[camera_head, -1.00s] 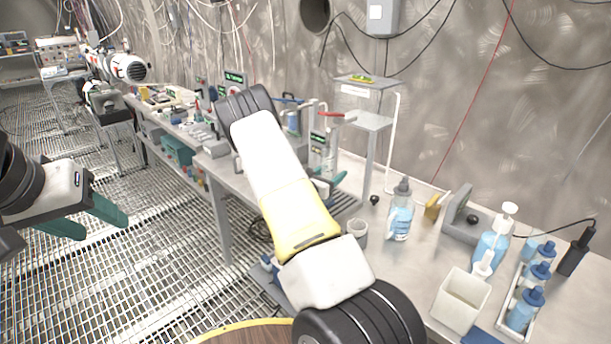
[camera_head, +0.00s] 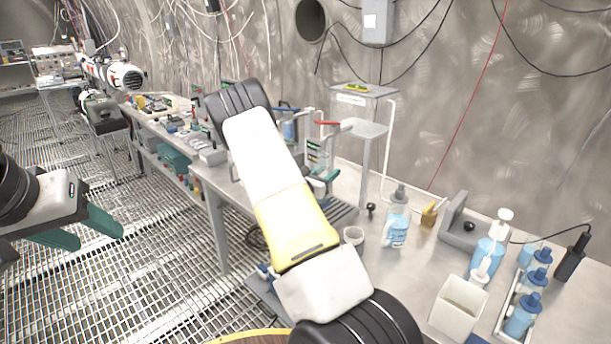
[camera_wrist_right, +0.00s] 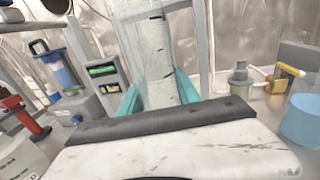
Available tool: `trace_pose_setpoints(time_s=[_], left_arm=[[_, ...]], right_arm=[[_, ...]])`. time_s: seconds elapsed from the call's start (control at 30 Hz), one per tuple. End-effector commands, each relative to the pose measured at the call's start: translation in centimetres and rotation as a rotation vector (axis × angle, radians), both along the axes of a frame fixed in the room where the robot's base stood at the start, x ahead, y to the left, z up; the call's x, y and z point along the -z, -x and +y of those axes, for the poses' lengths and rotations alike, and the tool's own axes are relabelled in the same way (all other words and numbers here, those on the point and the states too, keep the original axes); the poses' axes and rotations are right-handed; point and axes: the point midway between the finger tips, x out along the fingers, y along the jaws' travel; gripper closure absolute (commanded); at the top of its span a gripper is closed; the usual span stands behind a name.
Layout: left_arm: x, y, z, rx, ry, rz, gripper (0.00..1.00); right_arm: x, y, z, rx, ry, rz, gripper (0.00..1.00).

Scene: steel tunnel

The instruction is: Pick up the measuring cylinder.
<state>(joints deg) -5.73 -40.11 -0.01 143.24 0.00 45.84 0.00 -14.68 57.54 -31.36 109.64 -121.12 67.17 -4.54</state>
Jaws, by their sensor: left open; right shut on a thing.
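The measuring cylinder (camera_wrist_right: 152,60) is clear with dark graduation marks and stands nearly upright in the right wrist view. My right gripper (camera_wrist_right: 160,92) is shut on it, with one teal finger on each side. The cylinder's lower end is hidden behind the gripper body, so I cannot tell whether it touches the bench. In the head view my right arm covers much of this spot, and the teal fingertips of the right gripper (camera_head: 325,182) show just past it. My left gripper (camera_head: 84,230) is open and empty over the grated floor at the left.
The steel bench (camera_head: 400,285) holds a blue-liquid bottle (camera_head: 396,222), a pump bottle (camera_head: 490,255), a white open container (camera_head: 458,307) and a rack of blue-capped bottles (camera_head: 522,312). A small raised shelf (camera_head: 362,92) stands behind the gripper. The grated floor at left is open.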

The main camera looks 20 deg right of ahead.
Motion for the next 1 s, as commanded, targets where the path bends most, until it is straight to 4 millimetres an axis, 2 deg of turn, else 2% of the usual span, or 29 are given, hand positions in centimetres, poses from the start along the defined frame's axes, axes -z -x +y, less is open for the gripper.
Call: trace_pose_setpoints(time_s=[0.03, 0.5, 0.6, 0.8, 1.0], left_arm=[[0.0, 0.0, 0.0, 0.0, 0.0, 0.0, 0.49], [0.0, 0.0, 0.0, 0.0, 0.0, 0.0, 0.49], [0.0, 0.0, 0.0, 0.0, 0.0, 0.0, 0.49], [0.0, 0.0, 0.0, 0.0, 0.0, 0.0, 0.49], [0.0, 0.0, 0.0, 0.0, 0.0, 0.0, 0.49]], right_arm=[[0.3, 0.5, 1.4, -0.008, -0.002, 0.007, 1.0], [0.3, 6.6, 11.2, -0.007, 0.0, 0.005, 1.0], [0.3, 7.6, 12.8, -0.007, 0.0, 0.005, 1.0], [0.2, 8.7, 14.5, -0.004, -0.001, 0.003, 1.0], [0.3, 9.0, 14.9, -0.003, 0.0, 0.004, 1.0]])
